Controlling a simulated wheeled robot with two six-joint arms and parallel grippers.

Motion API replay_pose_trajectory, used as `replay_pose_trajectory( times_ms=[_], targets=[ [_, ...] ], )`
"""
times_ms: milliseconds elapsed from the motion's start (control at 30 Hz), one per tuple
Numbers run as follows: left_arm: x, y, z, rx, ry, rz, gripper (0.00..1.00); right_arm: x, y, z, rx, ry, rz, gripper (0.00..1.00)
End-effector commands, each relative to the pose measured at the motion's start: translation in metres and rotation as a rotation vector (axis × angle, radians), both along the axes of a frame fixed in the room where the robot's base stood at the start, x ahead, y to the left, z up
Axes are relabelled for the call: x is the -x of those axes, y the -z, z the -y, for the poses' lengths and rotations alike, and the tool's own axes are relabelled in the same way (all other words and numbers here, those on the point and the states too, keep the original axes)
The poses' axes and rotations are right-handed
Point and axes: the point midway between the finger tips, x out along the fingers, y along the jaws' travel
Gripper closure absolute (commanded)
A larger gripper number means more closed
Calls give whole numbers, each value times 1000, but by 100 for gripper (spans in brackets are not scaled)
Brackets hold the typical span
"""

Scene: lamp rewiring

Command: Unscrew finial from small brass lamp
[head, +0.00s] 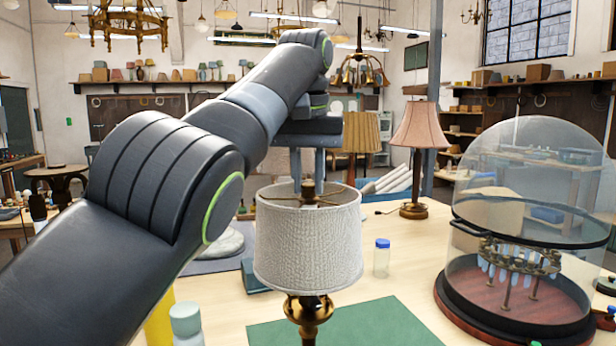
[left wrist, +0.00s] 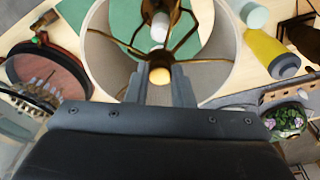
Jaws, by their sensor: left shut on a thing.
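The small brass lamp (head: 309,312) stands upright with a white textured drum shade (head: 308,245). My left gripper (head: 308,178) comes down over the top of the shade, its two fingers on either side of the brass finial (head: 308,188). In the left wrist view the finial (left wrist: 160,76) shows as a round yellowish knob between the fingertips, and the left gripper (left wrist: 160,82) is shut on it. The shade's wire spider and a white bulb (left wrist: 160,27) show below. The finial's thread is hidden. My right gripper is in neither view.
A pink-shaded lamp (head: 420,130) is behind. A yellow bottle (left wrist: 268,50) stands near the lamp.

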Motion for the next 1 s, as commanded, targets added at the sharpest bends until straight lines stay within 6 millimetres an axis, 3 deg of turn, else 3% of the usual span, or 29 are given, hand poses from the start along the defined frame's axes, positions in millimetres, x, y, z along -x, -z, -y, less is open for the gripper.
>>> replay_pose_trajectory(
  times_ms=[200, 600, 1000],
  targets=[
    [0, -1, 1, -1, -167, 2, 99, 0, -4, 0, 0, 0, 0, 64],
    [0, -2, 1, 0, -217, 2, 99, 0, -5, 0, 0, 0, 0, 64],
    [-1, -4, 2, -1, -677, 1, 99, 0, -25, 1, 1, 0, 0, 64]
  ],
)
